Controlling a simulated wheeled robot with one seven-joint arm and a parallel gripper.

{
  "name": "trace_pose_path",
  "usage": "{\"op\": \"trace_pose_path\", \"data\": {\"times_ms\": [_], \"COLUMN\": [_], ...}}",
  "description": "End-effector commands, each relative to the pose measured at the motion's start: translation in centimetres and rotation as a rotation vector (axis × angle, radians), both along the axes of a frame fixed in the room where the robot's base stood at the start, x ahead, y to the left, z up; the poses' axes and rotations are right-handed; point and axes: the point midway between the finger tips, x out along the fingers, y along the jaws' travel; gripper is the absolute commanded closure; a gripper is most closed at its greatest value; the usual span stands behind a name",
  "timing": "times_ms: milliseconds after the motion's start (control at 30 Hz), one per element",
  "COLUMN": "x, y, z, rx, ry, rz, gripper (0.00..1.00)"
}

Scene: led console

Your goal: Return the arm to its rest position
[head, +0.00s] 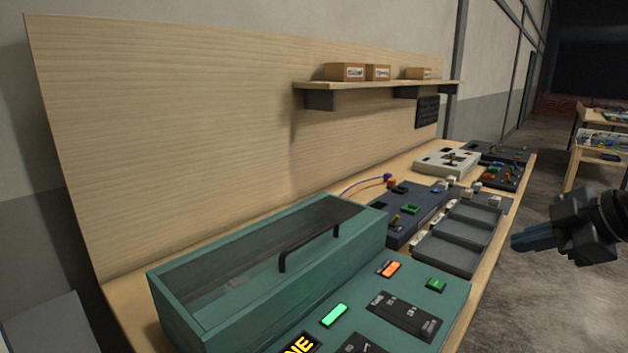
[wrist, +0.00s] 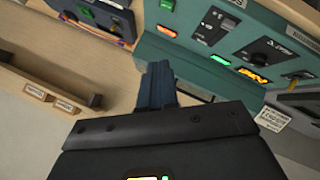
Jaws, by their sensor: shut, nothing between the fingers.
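My gripper (head: 516,242) is at the right of the head view, with its dark blue fingers together and empty. It is in the air beyond the bench's right edge, apart from the trays and the console. In the wrist view my gripper (wrist: 158,68) also shows with its fingers closed. The teal console (head: 425,305) stands at the front of the bench, with a clear-topped box section and a black handle. A green light and an orange light are lit on its panel. The console (wrist: 192,52) also shows in the wrist view.
Grey trays (head: 455,252), a dark blue panel (head: 400,228) and a pale box (head: 446,162) lie along the wooden bench (head: 120,300). A shelf (head: 380,88) with small boxes is on the backboard. The floor (head: 560,310) to the right is clear; another table (head: 590,152) stands far right.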

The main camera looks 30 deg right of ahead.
Motion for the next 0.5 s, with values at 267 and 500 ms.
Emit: {"op": "trace_pose_path", "data": {"times_ms": [267, 500], "x": [2.7, 5.6], "y": [2.3, 5.5], "z": [-0.2, -0.6], "rx": [0.076, 0.191], "ry": [-0.097, -0.218], "rz": [-0.026, -0.074], "gripper": [1.0, 1.0]}}
